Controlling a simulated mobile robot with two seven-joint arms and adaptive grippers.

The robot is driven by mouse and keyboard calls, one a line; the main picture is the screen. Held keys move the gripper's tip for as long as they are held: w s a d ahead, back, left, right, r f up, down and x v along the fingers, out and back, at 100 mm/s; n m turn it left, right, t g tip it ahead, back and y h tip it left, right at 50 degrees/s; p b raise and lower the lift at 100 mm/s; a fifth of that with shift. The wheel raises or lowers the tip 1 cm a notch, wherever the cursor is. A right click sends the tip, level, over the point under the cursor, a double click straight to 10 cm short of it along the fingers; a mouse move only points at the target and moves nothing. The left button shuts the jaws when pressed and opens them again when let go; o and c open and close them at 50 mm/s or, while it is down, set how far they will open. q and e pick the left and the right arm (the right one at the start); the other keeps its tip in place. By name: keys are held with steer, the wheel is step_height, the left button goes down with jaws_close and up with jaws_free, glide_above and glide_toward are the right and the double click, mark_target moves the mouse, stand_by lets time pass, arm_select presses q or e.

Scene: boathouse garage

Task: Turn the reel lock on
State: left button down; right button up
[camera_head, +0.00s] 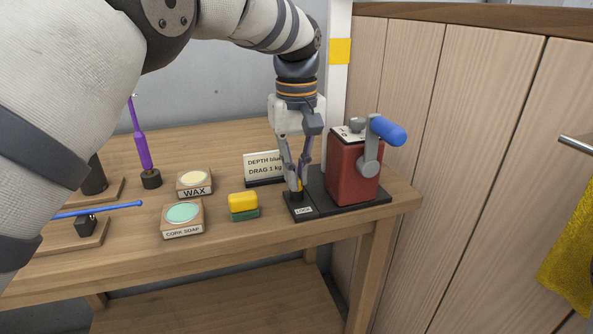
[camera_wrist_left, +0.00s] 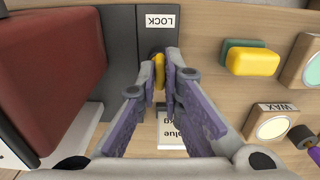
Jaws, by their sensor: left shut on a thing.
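The reel is a red box (camera_head: 354,168) with a grey crank and a blue handle (camera_head: 387,131), on a dark base plate (camera_head: 370,200) at the table's right end. A small white LOCK label (camera_head: 303,210) lies on the base's front left; it also shows in the wrist view (camera_wrist_left: 162,20). Beside it is the lock, a small yellow piece (camera_wrist_left: 160,75) on a dark mount. My left gripper (camera_head: 296,184) points down over it, its fingertips shut on the yellow lock piece. The fingers partly hide the lock, so its exact setting is unclear. My right gripper is not in view.
A sign reading DEPTH and DRAG (camera_head: 263,165) stands close behind my left gripper. A yellow-and-green sponge (camera_head: 243,204), cork soap (camera_head: 182,215) and wax (camera_head: 194,180) lie to the left. A white post (camera_head: 337,80) rises behind; wooden panelling (camera_head: 470,150) is on the right.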

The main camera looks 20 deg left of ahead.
arm_select(q)
steer(key=c, duration=1.7)
jaws_free()
step_height(320, 180, up, 12)
steer(key=shift+f, duration=0.1)
